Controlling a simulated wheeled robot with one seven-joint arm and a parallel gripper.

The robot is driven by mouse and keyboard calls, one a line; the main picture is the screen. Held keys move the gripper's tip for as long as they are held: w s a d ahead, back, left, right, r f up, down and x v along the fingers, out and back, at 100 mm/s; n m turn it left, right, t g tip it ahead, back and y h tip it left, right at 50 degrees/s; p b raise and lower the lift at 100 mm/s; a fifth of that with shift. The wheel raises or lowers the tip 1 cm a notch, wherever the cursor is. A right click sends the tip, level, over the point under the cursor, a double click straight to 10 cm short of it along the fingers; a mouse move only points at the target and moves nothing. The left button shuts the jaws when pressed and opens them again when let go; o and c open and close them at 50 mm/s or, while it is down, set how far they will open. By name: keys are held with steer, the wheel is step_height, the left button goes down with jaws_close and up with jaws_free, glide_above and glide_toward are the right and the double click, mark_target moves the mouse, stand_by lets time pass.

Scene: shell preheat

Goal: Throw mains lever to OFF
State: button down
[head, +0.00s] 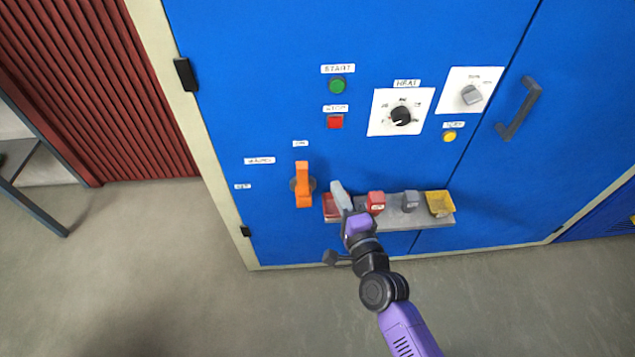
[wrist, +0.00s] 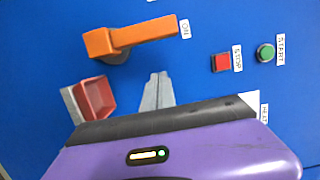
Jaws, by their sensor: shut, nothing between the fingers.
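The orange mains lever (head: 302,184) is on the blue cabinet front, on a dark round pivot. Its handle stands upright, pointing at the ON label (head: 300,143). The OFF label (head: 243,186) is to its left, under the MAINS label (head: 259,160). In the wrist view, which is turned sideways, the lever (wrist: 130,38) lies across the top with its end by the ON label (wrist: 185,28). My gripper (head: 337,185) is shut and empty, to the right of the lever and apart from it. Its grey fingers also show in the wrist view (wrist: 158,78).
A grey shelf (head: 405,219) with a red tray (head: 330,205), a red block (head: 376,201), a grey piece and a yellow tray (head: 440,203) juts out beside my gripper. Red STOP (head: 335,122) and green START (head: 337,86) buttons and the HEAT dial (head: 401,115) are above.

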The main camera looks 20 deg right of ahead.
mark_target(303, 185)
steer(key=shift+w+a+p, duration=1.5)
steer(key=shift+w+a, duration=0.3)
steer(key=shift+w, duration=0.3)
steer(key=shift+r, duration=0.15)
